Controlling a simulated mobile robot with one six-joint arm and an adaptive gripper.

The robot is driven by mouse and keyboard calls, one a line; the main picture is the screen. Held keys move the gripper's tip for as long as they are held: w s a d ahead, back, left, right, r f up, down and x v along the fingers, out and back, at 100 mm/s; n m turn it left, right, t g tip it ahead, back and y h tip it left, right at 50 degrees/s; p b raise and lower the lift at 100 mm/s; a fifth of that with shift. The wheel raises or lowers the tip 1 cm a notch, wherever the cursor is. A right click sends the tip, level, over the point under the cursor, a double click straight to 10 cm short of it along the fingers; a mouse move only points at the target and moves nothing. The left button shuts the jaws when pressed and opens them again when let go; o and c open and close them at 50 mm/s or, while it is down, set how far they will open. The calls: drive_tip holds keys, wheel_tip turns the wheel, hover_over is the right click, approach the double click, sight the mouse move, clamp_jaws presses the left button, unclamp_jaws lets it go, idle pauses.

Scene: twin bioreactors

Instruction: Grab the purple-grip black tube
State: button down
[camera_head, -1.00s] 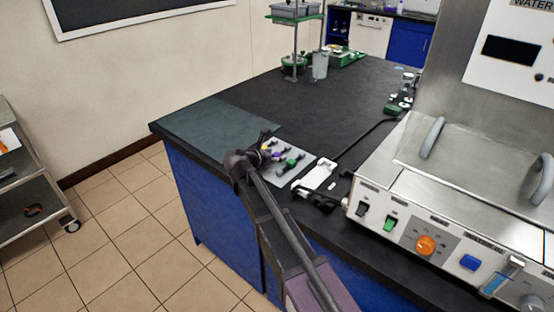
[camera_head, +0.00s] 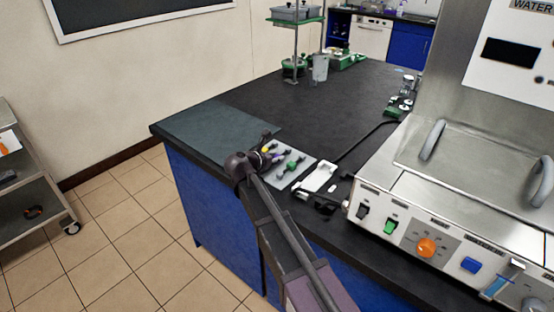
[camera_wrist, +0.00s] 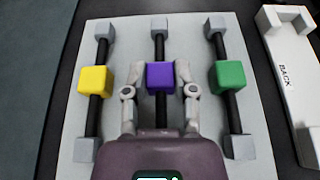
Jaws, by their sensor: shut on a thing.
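The purple-grip black tube (camera_wrist: 160,76) is in the middle of the light grey tray (camera_wrist: 67,150) in the wrist view, between the yellow-grip tube (camera_wrist: 92,80) and the green-grip tube (camera_wrist: 228,75). My gripper (camera_wrist: 160,82) has one finger on each side of the purple grip and is shut on it. The tube's far end lies at a grey block on the tray; its near end is hidden behind my gripper. In the head view the tray (camera_head: 283,182) is at the counter's front edge, and my gripper (camera_head: 266,156) partly covers it.
A white holder marked BACK (camera_wrist: 285,75) stands right of the tray, also in the head view (camera_head: 318,177). A steel water bath (camera_head: 470,170) fills the right side. A dark green mat (camera_head: 215,130) lies left, bare. The counter behind the tray is mostly clear.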

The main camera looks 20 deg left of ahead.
drive_tip(key=shift+r, duration=0.2)
wheel_tip(320, 180, up, 2)
drive_tip(key=shift+r+p, duration=0.1)
drive_tip(key=shift+p, duration=1.15)
drive_tip(key=shift+r+p, duration=0.75)
drive_tip(key=shift+p, duration=0.1)
drive_tip(key=s, duration=0.4)
drive_tip(key=s+d, duration=0.1)
drive_tip(key=s, duration=0.9)
drive_tip(key=shift+d+r+p, duration=0.3)
drive_tip(key=shift+r+p, duration=0.05)
drive_tip(key=shift+r, duration=0.05)
drive_tip(key=shift+s, duration=0.95)
